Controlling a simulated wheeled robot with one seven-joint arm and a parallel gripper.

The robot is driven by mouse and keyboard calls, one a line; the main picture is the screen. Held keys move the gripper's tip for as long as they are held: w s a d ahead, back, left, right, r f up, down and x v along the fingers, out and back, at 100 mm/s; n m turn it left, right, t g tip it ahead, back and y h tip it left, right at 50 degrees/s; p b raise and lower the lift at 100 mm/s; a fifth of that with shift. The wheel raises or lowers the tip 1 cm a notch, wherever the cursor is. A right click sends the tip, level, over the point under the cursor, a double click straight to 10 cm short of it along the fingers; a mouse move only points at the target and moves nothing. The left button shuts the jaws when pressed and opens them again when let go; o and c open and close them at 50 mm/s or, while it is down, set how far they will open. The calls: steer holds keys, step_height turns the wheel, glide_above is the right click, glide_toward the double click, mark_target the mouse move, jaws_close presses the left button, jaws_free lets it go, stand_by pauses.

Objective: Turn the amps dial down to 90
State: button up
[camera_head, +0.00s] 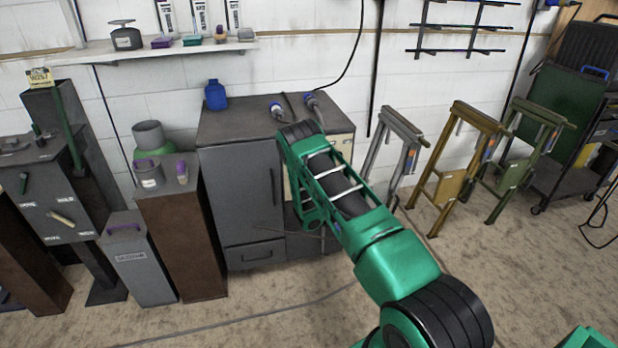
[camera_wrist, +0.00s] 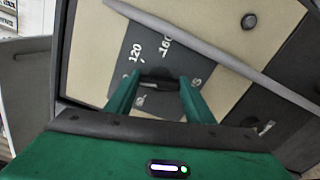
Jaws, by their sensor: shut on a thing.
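The amps dial (camera_wrist: 158,74) is a dark knob on a dark grey scale plate (camera_wrist: 180,44) with white markings; "120" and "160" are readable, the others are partly hidden. My gripper (camera_wrist: 158,84) is shut on the dial, with one green finger on each side of it. The dial's pointer is hidden, so its setting cannot be read. In the head view, my arm reaches to the cream front panel (camera_head: 341,150) of the grey cabinet (camera_head: 240,190) and hides the dial and my fingertips.
A grey cable or rod (camera_wrist: 215,50) crosses the wrist view close to the panel. Folding stands (camera_head: 455,165) stand to the right. The floor in front is mostly clear.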

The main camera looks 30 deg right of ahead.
steer(key=shift+w+a+n, duration=0.1)
steer(key=shift+a+n, duration=0.15)
steer(key=shift+n, duration=0.45)
steer(key=o, duration=1.1)
steer(key=shift+f, duration=0.1)
steer(key=shift+c, duration=0.2)
steer(key=shift+d, duration=0.15)
